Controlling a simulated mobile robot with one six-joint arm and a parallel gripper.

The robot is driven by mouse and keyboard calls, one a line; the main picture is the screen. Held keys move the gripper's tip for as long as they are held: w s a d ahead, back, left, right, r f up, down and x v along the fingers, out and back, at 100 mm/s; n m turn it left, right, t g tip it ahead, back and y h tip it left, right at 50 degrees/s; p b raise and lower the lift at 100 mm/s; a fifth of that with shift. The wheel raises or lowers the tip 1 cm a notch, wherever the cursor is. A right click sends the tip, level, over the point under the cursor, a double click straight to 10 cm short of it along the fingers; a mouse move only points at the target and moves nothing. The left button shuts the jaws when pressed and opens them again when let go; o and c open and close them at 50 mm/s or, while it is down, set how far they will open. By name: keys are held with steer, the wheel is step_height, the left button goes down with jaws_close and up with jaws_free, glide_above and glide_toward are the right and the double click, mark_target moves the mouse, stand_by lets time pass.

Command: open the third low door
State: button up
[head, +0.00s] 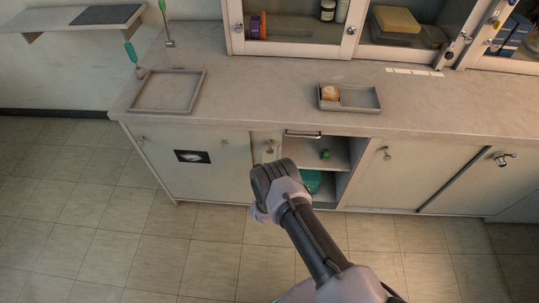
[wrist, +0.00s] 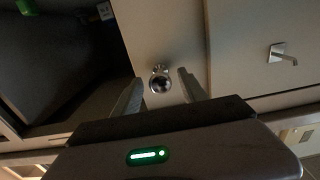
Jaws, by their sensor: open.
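Low doors line the cabinet front under the counter. In the head view they are a wide left door (head: 205,178) with a dark picture, a narrow panel (head: 262,143) with a knob (head: 270,149), a door (head: 385,180) right of an open compartment, and a far-right door (head: 480,190). I cannot tell which counts as third. My gripper (wrist: 160,78) is open in front of the narrow panel. In the wrist view a round metal knob (wrist: 160,84) shows between its fingers; I cannot tell whether they touch it. My gripper hides the panel's lower part in the head view.
The open compartment (head: 340,190) holds a shelf with a small green item (head: 325,154) and a teal item (head: 311,182) below. A hooked handle (wrist: 284,55) is on the neighbouring panel. Two trays (head: 168,91) (head: 362,98) sit on the counter. The tiled floor is clear.

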steer(key=s+p, duration=0.7)
steer(key=s, duration=1)
steer(key=shift+s+p, duration=0.2)
steer(key=shift+p, duration=0.1)
